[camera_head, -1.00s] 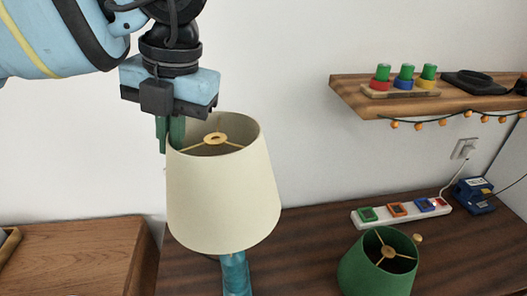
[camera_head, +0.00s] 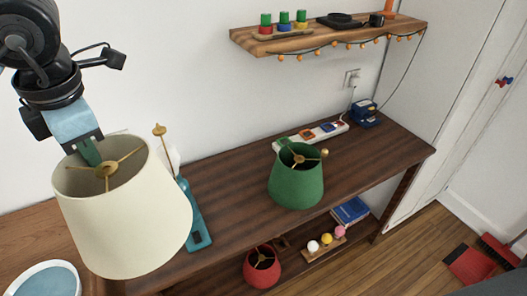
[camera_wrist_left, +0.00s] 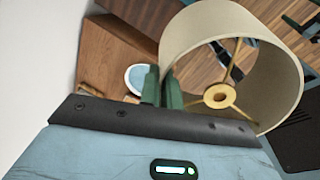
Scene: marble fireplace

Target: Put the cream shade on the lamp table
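The cream shade (camera_head: 125,215) hangs tilted at the left of the head view, with a brass spider and ring inside. My left gripper (camera_head: 92,153) is shut on its upper rim. In the left wrist view the green fingers (camera_wrist_left: 163,88) pinch the wall of the cream shade (camera_wrist_left: 275,75). The teal lamp base (camera_head: 197,215) stands on the dark wood table (camera_head: 235,185), partly hidden behind the shade; a brass-tipped rod (camera_head: 160,131) rises above it. The shade is apart from the lamp. My right gripper is not in view.
A green shade (camera_head: 295,182) stands mid-table before a white power strip (camera_head: 312,134). A red shade (camera_head: 261,268) sits on the lower shelf. A wooden wall shelf (camera_head: 325,38) hangs above. A round pale blue tray (camera_head: 47,281) lies at lower left.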

